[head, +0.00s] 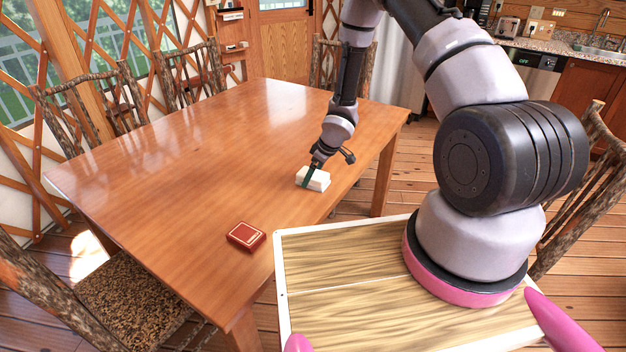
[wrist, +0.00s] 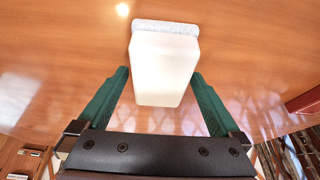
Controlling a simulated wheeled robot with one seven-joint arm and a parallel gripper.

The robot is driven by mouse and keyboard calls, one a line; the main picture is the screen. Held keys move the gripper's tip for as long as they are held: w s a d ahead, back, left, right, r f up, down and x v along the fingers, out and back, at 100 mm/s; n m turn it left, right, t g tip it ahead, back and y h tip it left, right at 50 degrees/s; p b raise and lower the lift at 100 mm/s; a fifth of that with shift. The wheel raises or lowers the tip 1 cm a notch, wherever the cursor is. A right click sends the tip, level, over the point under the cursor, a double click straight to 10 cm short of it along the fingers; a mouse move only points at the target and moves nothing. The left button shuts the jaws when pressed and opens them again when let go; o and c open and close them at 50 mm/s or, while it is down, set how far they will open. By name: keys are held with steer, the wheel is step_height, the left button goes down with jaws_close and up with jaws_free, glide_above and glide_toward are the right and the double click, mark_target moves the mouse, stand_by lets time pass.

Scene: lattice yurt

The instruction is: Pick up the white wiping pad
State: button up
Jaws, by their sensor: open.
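The white wiping pad (head: 313,179) lies on the wooden table near its right edge. In the wrist view the white pad (wrist: 165,65) is a pale block with a greyish, rougher strip along its far end. My gripper (head: 309,176) is down at the pad in the head view. In the wrist view my gripper's green fingers (wrist: 160,82) are spread wide, one on each side of the pad's near end, with a gap showing on both sides. Whether the fingertips touch the table cannot be told.
A small red box (head: 246,236) lies on the table (head: 190,150) near the front edge; a red thing (wrist: 304,102) shows at the wrist view's right edge. Rustic chairs (head: 95,105) stand around the table. The table's middle is clear.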

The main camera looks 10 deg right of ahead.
steer(key=shift+f, duration=0.25)
stand_by(0.4)
steer(key=c, duration=1.2)
steer(key=shift+r, duration=0.15)
step_height(320, 180, up, 10)
steer(key=shift+r, duration=0.15)
